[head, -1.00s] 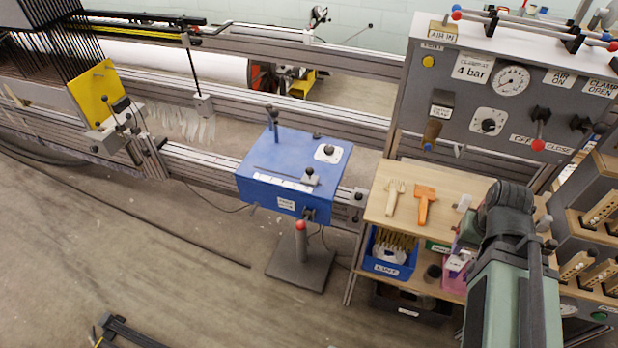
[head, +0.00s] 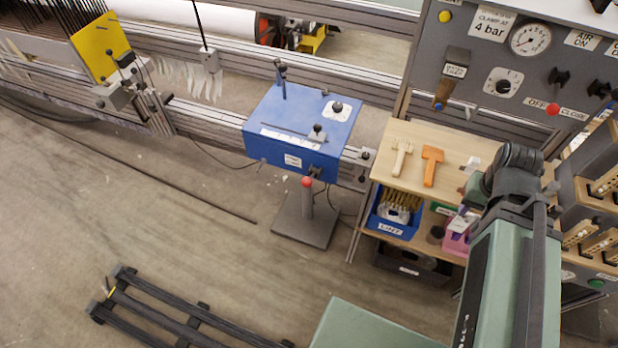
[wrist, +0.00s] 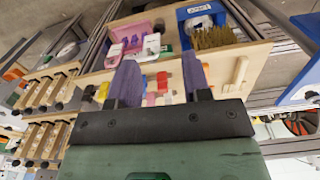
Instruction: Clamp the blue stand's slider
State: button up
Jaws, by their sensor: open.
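The blue stand (head: 299,136) is a blue box fixed at the rail, left of the shelf in the head view. A slot runs along its top. A small grey slider with a dark knob (head: 317,131) sits at the right end of the slot. A blue edge at the far right of the wrist view (wrist: 302,88) may be the same stand. My gripper (wrist: 159,78) is open and empty in the wrist view, its two fingers apart over the wooden shelf. The head view does not show the fingertips.
The wooden shelf (head: 453,143) holds a pale brush and an orange tool (head: 432,166). A blue bin (head: 389,226) and a pink box stand below. A grey control panel (head: 520,75) rises behind. A yellow plate (head: 99,47) is at left. Floor in front of the stand is open.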

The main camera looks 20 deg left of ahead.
jog(key=w+a+n, duration=0.1)
jog(key=a, duration=0.5)
jog(key=w+a+f+n+b, duration=0.1)
jog(key=w+a, duration=0.1)
jog(key=a, duration=0.4)
jog(key=w+a+n, duration=0.1)
jog(key=a, duration=0.5)
jog(key=shift+w+a+f+n, duration=0.2)
jog(key=shift+w+f+n, duration=0.05)
jog(key=shift+w+n, duration=0.15)
grip_shut()
jog(key=w+a+m+b, duration=0.1)
jog(key=w+a+m, duration=0.1)
jog(key=a, duration=2)
jog(key=shift+w+a+f+m+y, duration=0.3)
jog(key=shift+a+m+y, duration=0.1)
jog(key=shift+m, duration=0.1)
